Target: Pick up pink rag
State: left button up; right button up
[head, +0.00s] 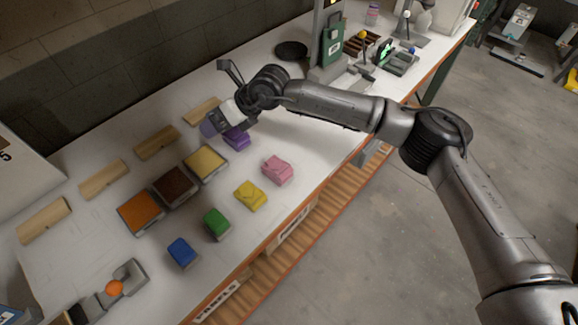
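The pink rag (277,169) is a folded pink block lying on the white table, near its front edge and to the right of the yellow rag (250,195). My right gripper (212,124) is over the table, up and to the left of the pink rag and clear of it. It is beside the purple rag (237,139), which it partly covers. The fingers are small and partly hidden, so I cannot tell if they are open. A bluish-purple patch shows at the fingertips; I cannot tell what it is. My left gripper is not in view.
A green rag (216,223) and a blue rag (182,252) lie along the table front. Orange (141,212), brown (175,186) and tan (204,163) pads sit behind them. Several wooden blocks line the back. Table around the pink rag is clear.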

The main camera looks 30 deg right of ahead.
jog(key=s+d+f+g+h, duration=0.1)
jog(key=d+f+g+h, duration=0.1)
jog(key=d+f+h, duration=0.3)
jog(key=m+g+h, duration=0.1)
jog(key=g+h, duration=0.2)
send_over(277, 165)
jog(key=shift+m, duration=0.3)
notch_tip(277, 165, down, 9)
jog(key=shift+s+d+f, duration=0.1)
jog(key=shift+s+d, duration=0.05)
jog(key=shift+a+f+b, duration=0.2)
jog(key=shift+f+b, duration=0.15)
jog(key=shift+f, duration=2.2)
jog(key=c, duration=1)
